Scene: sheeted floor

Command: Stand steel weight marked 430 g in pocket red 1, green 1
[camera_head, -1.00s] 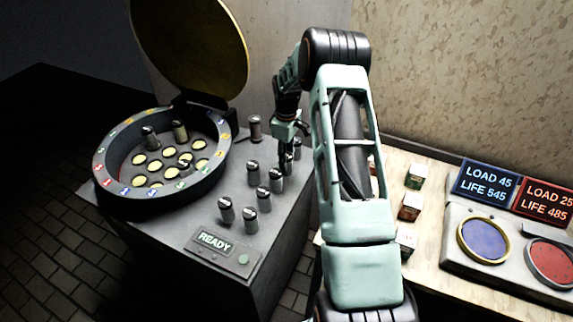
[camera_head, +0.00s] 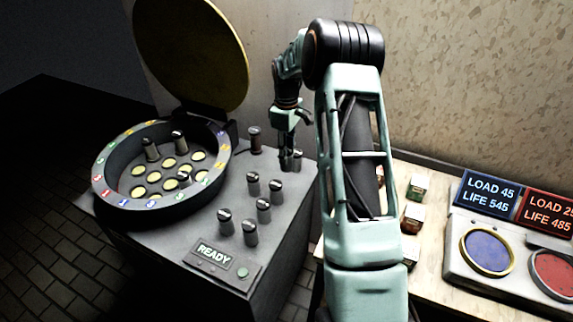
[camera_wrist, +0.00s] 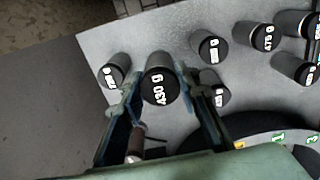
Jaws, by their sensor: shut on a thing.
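The steel weight marked 430 g (camera_wrist: 160,88) is a grey cylinder with a black labelled top, held between the two fingers of my gripper (camera_wrist: 163,104) in the wrist view. In the head view my gripper (camera_head: 286,150) is over the back right of the grey bench, pointing down, with the weight (camera_head: 285,162) below it. Whether its base clears the bench is hard to tell. The round pocket tray (camera_head: 105,185) is to the left, with yellow-bottomed pockets and coloured numbered tags on its rim. Several pockets are bare and a few hold weights. I cannot pick out red 1, green 1 at this size.
Several other weights (camera_head: 250,232) stand on the bench, one (camera_head: 298,160) close beside my gripper. The tray's round lid (camera_head: 190,55) is raised. A READY panel (camera_head: 213,254) is at the front. Small blocks (camera_head: 412,217) and a display station (camera_head: 485,250) are right.

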